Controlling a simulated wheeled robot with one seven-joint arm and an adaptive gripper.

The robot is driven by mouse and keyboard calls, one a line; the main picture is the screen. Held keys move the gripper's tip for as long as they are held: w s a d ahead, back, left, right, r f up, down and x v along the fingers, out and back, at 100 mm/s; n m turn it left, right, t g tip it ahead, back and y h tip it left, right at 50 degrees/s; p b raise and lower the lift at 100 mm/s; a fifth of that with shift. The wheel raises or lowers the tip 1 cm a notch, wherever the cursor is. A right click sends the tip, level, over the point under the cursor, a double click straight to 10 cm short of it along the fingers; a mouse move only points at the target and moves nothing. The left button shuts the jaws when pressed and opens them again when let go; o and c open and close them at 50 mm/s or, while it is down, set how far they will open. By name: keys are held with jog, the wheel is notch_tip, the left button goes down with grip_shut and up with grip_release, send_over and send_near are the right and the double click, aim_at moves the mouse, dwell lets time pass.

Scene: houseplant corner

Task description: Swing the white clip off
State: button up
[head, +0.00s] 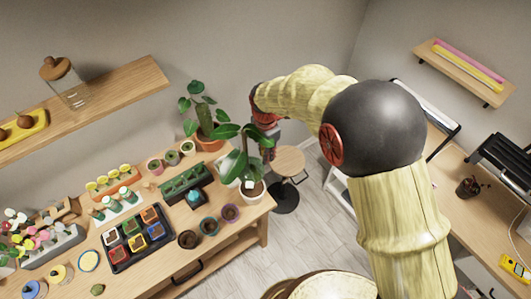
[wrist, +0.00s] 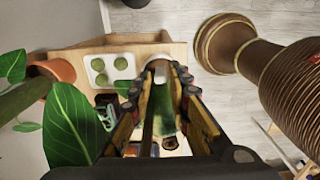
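A leafy plant in a white pot (head: 253,190) stands at the right end of the plant bench. A small pale piece (head: 249,184) shows low on its stem; I cannot tell whether it is the white clip. My gripper (head: 268,148) is beside the upper part of this plant, partly hidden by leaves and my arm. In the wrist view my gripper's fingers (wrist: 164,80) are apart, with a thin brown stick and a green leaf showing between them. A pale rounded thing (wrist: 160,66) shows beyond the fingertips; I cannot tell whether it is pot or clip.
A large leaf (wrist: 70,125) and a terracotta pot (wrist: 52,70) are close on the left in the wrist view. A round stool (head: 288,160) stands right of the bench. Small pots and a dark tray (head: 150,257) crowd the bench.

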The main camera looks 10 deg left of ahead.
grip_shut()
jog(key=shift+w+d, duration=0.1)
jog(key=shift+w+d+f+g+y+b, duration=0.55)
jog(key=shift+g+y+b, duration=0.65)
jog(key=shift+b, duration=0.45)
jog(key=shift+w+d+f+g+y+b, duration=0.35)
jog(key=shift+w+d+g+y+b, duration=0.25)
jog(key=shift+g+y+b, duration=0.65)
jog(key=shift+w+d+f+g+y+b, duration=0.45)
jog(key=shift+w+g+y+b, duration=0.35)
jog(key=shift+g+b, duration=0.9)
jog(key=shift+s+t+b, duration=0.1)
jog(key=shift+t+b, duration=0.25)
jog(key=shift+o, duration=1.7)
grip_release()
